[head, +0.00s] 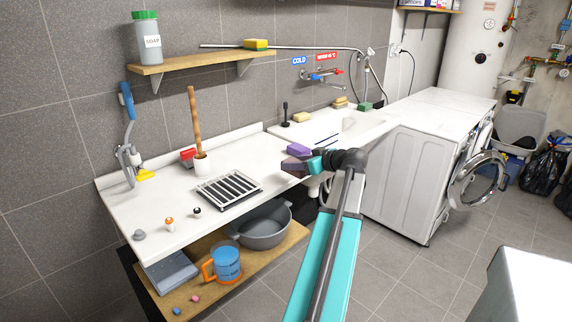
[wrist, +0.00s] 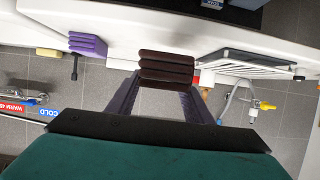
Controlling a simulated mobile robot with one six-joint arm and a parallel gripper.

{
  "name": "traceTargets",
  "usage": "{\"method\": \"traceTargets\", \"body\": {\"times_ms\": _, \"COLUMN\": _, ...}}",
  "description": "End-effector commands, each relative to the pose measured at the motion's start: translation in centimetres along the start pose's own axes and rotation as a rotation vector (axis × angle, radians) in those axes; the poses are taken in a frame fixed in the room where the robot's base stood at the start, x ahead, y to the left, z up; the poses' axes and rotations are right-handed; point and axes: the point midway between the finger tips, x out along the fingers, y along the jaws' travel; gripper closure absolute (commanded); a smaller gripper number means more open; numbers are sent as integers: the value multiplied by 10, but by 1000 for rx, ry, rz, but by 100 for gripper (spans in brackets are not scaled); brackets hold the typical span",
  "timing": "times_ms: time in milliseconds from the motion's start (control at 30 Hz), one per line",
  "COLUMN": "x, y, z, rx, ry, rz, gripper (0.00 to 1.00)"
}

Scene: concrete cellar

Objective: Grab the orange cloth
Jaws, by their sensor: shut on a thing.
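My gripper (head: 308,166) reaches over the front edge of the white counter. In the wrist view my gripper (wrist: 165,86) is shut on a dark brown folded cloth (wrist: 166,68), held between the fingertips. The brown cloth also shows in the head view (head: 293,165), left of the gripper. A purple folded cloth (head: 298,149) lies on the counter just behind it and shows in the wrist view (wrist: 88,45). I see no plainly orange cloth in either view.
Below, a wooden shelf (head: 190,297) bears a grey basin (head: 262,228) and a blue mug (head: 227,263). A washing machine (head: 408,175) with open door stands right.

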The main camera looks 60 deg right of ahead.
Motion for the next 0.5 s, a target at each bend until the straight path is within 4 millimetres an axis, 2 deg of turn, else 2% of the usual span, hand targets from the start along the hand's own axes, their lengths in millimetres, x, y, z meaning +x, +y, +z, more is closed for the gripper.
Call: {"method": "traceTargets", "body": {"times_ms": 500, "x": -5, "y": 2, "z": 1, "rx": -1, "ry": 0, "rz": 0, "gripper": 75}}
